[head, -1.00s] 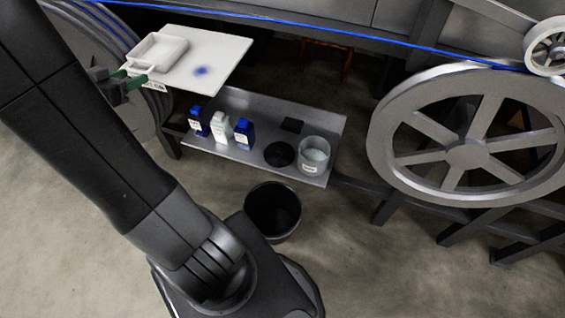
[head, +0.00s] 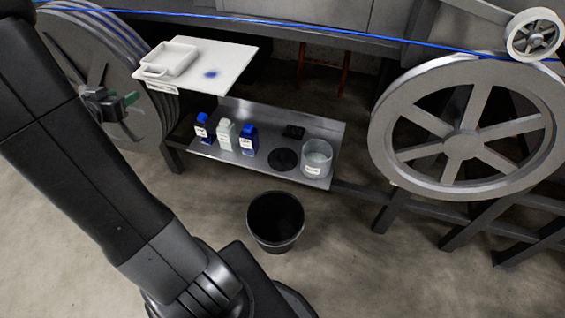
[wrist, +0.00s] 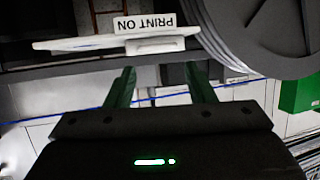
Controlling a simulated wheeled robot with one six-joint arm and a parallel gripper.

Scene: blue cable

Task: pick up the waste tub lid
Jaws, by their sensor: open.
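A flat black disc (head: 283,159), which looks like the waste tub lid, lies on the metal shelf in the head view. An open black tub (head: 275,222) stands on the floor in front of the shelf. My gripper (head: 120,101) has green fingers and is at the left, in front of the large reel, well away from the disc. In the wrist view my gripper (wrist: 160,86) is open, with nothing between its fingers. The disc cannot be made out in the wrist view.
Blue and white bottles (head: 226,133), a small black block (head: 293,132) and a clear container (head: 316,158) share the shelf (head: 222,156) with the disc. A white board (head: 232,66) with a white tray (head: 172,56) sits above. A spoked wheel (head: 461,143) stands right.

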